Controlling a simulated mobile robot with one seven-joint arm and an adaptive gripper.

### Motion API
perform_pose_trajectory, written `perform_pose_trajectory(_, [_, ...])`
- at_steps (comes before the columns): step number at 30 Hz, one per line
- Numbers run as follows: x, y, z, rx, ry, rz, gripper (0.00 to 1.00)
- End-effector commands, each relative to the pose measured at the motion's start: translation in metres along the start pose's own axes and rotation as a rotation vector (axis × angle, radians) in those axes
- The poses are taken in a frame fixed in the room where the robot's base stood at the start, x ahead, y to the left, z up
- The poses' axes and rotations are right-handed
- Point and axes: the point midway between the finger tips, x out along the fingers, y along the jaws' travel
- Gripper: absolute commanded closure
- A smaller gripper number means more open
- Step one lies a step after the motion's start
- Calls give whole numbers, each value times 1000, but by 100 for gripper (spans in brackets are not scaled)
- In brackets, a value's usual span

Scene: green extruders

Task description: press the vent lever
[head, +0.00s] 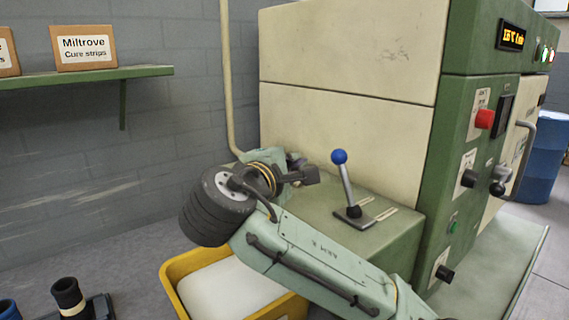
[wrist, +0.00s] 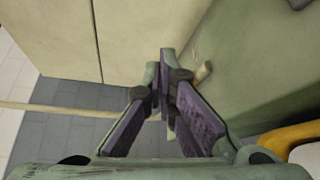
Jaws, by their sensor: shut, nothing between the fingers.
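A lever with a blue ball knob (head: 340,157) stands on a dark base in the slotted top of the low green housing (head: 300,205). It leans slightly left. I take it as the vent lever, but no label on it is readable. My gripper (wrist: 169,68) is shut and empty in the wrist view, its purple-padded fingers together at the tips. In the head view my gripper is mostly hidden behind my wrist, left of the lever and apart from it. The lever is not visible in the wrist view.
The tall cream and green machine (head: 348,125) rises behind, with a red button (head: 485,119) and a black-knobbed handle (head: 498,188) on its panel. A yellow bin (head: 178,292) stands below my arm. A pipe (head: 228,80) runs up the wall beside a green shelf (head: 90,76).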

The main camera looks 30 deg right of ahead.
Motion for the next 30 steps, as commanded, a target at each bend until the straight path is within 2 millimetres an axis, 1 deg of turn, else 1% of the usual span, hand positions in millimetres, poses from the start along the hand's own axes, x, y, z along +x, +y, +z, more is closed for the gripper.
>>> perform_pose_trajectory(1, [11, 4, 3, 0, -5, -3, 100])
perform_pose_trajectory(4, [31, 4, 3, -1, -5, -1, 100])
perform_pose_trajectory(6, [24, 6, 17, 1, -5, 3, 100])
perform_pose_trajectory(9, [19, 4, 28, 1, -3, 3, 100])
perform_pose_trajectory(12, [16, 4, 35, 1, -1, 3, 100])
perform_pose_trajectory(16, [15, 2, 39, 1, -1, 4, 100])
perform_pose_trajectory(30, [16, 1, 41, 10, 0, 8, 100])
